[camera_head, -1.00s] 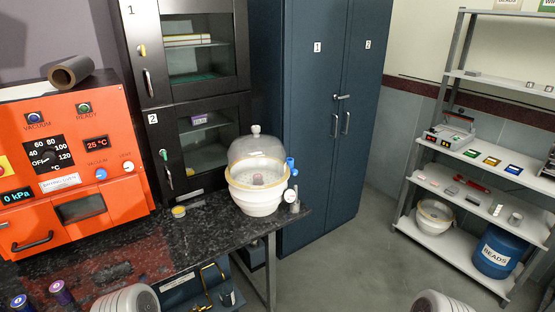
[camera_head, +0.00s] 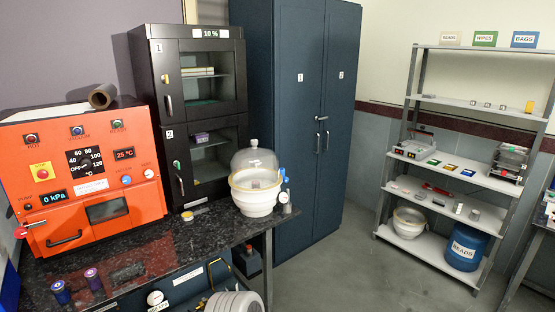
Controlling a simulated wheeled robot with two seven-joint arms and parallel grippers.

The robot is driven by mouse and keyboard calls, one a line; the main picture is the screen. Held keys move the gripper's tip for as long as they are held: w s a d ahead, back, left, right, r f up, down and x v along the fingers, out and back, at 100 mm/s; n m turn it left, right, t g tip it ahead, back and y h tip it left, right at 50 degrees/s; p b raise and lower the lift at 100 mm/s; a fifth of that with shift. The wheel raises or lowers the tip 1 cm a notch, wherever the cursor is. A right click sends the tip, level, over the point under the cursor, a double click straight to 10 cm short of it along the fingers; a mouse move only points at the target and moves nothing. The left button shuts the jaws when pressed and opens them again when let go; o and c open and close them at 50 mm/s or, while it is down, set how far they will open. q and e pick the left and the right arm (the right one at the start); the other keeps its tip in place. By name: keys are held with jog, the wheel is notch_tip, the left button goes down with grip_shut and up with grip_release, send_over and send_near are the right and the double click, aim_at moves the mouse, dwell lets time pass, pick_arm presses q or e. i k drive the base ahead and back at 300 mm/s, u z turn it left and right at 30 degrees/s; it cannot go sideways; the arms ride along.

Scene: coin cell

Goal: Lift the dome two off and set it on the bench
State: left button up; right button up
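A clear glass dome (camera_head: 254,163) with a knob on top sits on a white bowl (camera_head: 257,202) at the right end of the black speckled bench (camera_head: 140,254). The dome is upright and appears seated on the bowl's rim. A small pinkish item shows dimly inside. I cannot read a number on the dome.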

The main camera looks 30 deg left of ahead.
aim_at(254, 168)
jog(key=z, duration=0.05)
jog(key=i, duration=1.65)
jog(key=u, duration=0.55)
